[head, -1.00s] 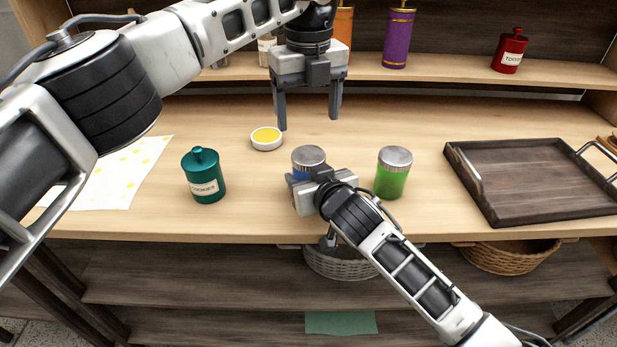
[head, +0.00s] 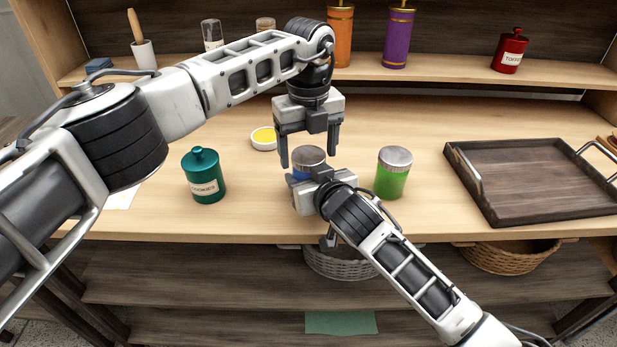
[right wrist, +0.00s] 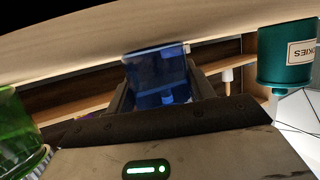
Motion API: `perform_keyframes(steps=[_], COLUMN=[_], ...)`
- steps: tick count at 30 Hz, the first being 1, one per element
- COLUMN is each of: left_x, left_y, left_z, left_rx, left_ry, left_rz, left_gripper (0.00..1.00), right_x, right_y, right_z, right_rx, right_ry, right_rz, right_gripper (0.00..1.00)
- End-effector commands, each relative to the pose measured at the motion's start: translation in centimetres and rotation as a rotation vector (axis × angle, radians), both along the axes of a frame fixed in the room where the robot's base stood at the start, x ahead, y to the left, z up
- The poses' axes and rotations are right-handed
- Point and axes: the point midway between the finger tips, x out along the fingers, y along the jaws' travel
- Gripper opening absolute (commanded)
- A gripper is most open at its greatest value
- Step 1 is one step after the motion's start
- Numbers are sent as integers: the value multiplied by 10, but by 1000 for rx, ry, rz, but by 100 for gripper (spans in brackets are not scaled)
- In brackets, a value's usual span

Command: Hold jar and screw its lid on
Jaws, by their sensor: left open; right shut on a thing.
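A blue jar (head: 299,174) with a silver lid (head: 309,155) on top stands upright on the counter. I cannot tell how tightly the lid sits. My right gripper (head: 306,178) is shut on the jar's body and hides most of it in the head view. In the right wrist view the blue glass (right wrist: 157,76) shows between the fingers. My left gripper (head: 309,159) points down over the jar. It is open and empty, its two fingers on either side of the lid, with no clear contact.
A green jar (head: 391,178) with a silver lid stands close right of the held jar. A teal canister (head: 204,178) stands to the left, and a yellow-filled white dish (head: 263,145) behind. A dark tray (head: 530,151) lies at right. The front counter between canister and jar is clear.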

Motion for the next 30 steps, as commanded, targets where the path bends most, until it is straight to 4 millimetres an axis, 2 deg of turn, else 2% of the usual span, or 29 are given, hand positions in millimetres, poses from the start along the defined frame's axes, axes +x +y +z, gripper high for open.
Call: perform_keyframes(steps=[3,8,13,16,24,27,30], left_x=[0,0,0,0,0,0,0], left_y=[0,0,0,0,0,0,0], left_z=[0,0,0,0,0,0,0], left_rx=[0,0,0,0,-1,0,-1], left_ry=[0,0,0,0,0,0,0], left_rz=[0,0,-5,-85,-633,-773,-840], left_gripper=[75,30,29,29,29,29,29], right_x=[0,0,0,0,0,0,0], right_y=[0,0,0,0,0,0,0], right_z=[0,-1,-1,-1,-1,-1,-1], right_rx=[0,0,0,0,0,0,0], right_ry=[1,1,1,1,1,1,1], right_rz=[0,0,0,0,0,0,0], right_gripper=[0,0,0,0,0,0,0])
